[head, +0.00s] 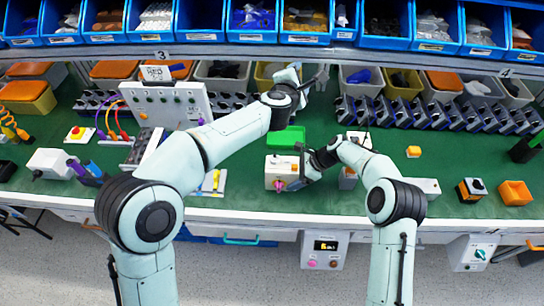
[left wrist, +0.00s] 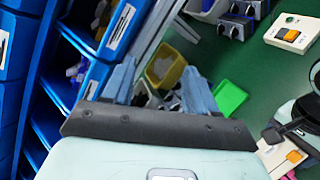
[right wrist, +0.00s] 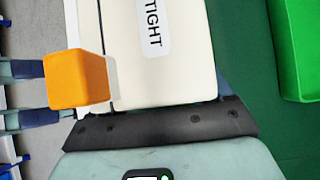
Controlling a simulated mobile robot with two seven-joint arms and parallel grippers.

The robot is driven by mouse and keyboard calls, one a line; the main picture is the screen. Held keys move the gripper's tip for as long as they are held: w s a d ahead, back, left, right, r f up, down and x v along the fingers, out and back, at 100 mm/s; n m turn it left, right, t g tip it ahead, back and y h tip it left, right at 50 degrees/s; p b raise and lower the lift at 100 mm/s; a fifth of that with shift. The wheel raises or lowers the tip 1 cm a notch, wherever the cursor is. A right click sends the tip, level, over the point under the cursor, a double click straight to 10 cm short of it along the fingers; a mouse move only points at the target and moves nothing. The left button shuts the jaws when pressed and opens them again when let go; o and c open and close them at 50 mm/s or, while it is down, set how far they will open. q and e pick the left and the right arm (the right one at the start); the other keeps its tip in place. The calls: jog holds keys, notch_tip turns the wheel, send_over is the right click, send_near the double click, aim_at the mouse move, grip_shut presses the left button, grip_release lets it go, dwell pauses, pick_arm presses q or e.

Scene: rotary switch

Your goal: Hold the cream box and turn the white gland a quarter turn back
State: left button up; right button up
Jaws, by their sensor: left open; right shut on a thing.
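The cream box (head: 277,168) stands on the green bench in front of the green tray, with a small pink part on its front. In the right wrist view the cream box (right wrist: 160,75) has a label reading "TIGHT" and an orange block at its left. My right gripper (head: 303,170) is shut on the box, with a finger at each side. Part of the box shows at the lower right of the left wrist view (left wrist: 272,158). I cannot make out the white gland. My left gripper (head: 318,78) is open and empty, high near the back bins; its fingers show apart in the wrist view (left wrist: 160,92).
A green tray (head: 287,136) lies behind the box. A white panel (head: 165,108) with cables stands left. Blue bins (head: 255,37) line the back shelf.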

pick_arm(q)
jog(key=s+d+m+g+h, duration=0.2)
jog(key=m+h, duration=0.1)
jog(key=m, duration=0.7)
jog(key=m+g+y, duration=0.4)
jog(key=m+g, duration=0.5)
jog(key=m, duration=0.9)
send_near(273, 159)
jog(key=shift+t, duration=0.3)
jog(key=x, duration=0.8)
jog(key=shift+s+d+f, duration=0.1)
jog(key=shift+f, duration=0.3)
jog(key=c, duration=1.1)
